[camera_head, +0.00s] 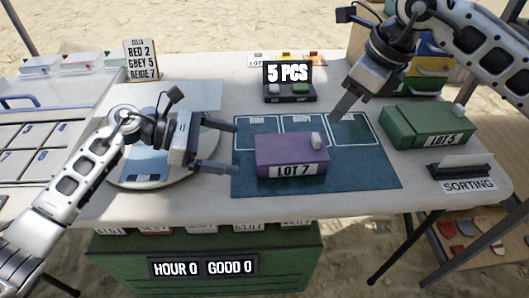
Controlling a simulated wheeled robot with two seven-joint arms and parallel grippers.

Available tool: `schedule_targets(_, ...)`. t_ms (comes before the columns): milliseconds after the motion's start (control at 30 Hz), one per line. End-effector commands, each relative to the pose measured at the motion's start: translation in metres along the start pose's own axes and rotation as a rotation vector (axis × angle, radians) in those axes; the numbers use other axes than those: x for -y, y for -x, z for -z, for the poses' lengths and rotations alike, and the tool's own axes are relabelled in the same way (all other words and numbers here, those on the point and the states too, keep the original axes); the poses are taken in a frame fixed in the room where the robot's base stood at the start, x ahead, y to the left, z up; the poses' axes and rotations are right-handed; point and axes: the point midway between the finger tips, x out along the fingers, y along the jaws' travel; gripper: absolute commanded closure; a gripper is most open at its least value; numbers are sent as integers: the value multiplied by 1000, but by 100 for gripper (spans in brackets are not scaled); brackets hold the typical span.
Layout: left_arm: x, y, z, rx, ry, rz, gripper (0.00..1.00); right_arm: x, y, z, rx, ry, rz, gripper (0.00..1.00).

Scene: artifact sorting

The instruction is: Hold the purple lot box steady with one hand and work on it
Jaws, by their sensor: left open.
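The purple lot box (280,153), labelled LOT 7, sits upright on a dark teal mat (365,177) in the middle of the table. A small pale knob or block (316,141) is at the right of its top. My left gripper (236,148) is open at the box's left side, its fingers pointing right towards it. I see a gap between its fingertips and the box. My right gripper (339,110) points down over the back right of the mat, behind and right of the box. Its fingers overlap in the view, so its opening is unclear. It appears to hold nothing.
A green LOT 5 box (425,127) stands at the right, behind a SORTING holder (462,170). A black 5 PCS display (289,80) stands at the back. A round board (130,180) lies under my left arm. The mat's front right is clear.

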Motion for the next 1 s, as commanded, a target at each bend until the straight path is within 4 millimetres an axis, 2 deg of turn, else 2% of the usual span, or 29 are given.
schedule_targets(100,0,-26,-1,3,1,3,0,0,0,0,0,0,0,64)
schedule_targets(300,0,-63,-1,1,1,1,0,0,0,0,0,0,0,64)
schedule_targets(500,0,-87,0,1,2,0,0,0,0,0,0,0,0,64)
schedule_targets(700,0,-95,0,-1,0,-1,0,0,0,0,0,0,0,64)
schedule_targets(933,0,-95,0,-2,0,-1,0,0,0,0,0,0,0,64)
schedule_targets(1000,0,-95,0,-1,1,-1,19,0,0,0,0,0,0,64)
